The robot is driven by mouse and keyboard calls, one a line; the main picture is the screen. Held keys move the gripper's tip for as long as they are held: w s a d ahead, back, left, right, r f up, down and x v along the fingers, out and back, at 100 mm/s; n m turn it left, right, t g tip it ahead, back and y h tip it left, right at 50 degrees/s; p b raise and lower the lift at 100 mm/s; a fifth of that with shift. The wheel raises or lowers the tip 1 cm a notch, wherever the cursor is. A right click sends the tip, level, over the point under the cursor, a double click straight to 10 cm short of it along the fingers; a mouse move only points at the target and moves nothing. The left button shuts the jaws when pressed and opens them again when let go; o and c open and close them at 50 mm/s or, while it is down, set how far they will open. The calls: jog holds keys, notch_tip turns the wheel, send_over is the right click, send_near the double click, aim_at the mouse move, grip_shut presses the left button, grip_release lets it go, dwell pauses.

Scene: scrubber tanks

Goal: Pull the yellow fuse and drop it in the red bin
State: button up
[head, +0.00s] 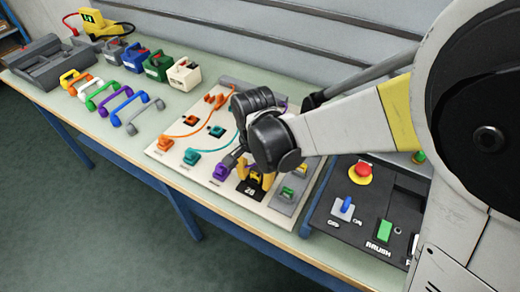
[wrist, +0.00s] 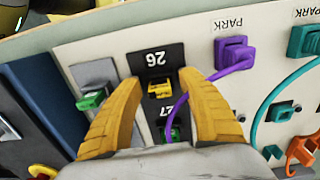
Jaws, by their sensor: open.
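The yellow fuse (wrist: 160,89) sits in a black holder marked 26 on the white panel, in the wrist view. My gripper (wrist: 161,84) is open, with its two yellow fingers on either side of the fuse and visible gaps to it. In the head view my gripper (head: 254,172) points down at the panel's near right part, and the fuse is mostly hidden by the fingers. I see no red bin in either view.
A purple plug (wrist: 234,54) has its cable running close by the right finger. A green fuse (wrist: 93,98) sits left of the left finger. A black control box (head: 375,210) with a red button stands right of the panel. Coloured handles (head: 102,92) lie farther left.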

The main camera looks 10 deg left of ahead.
aim_at(256, 174)
dwell(0.3)
grip_shut()
jog(key=o, duration=0.6)
grip_release()
jog(key=shift+c, duration=0.2)
notch_tip(256, 174, up, 12)
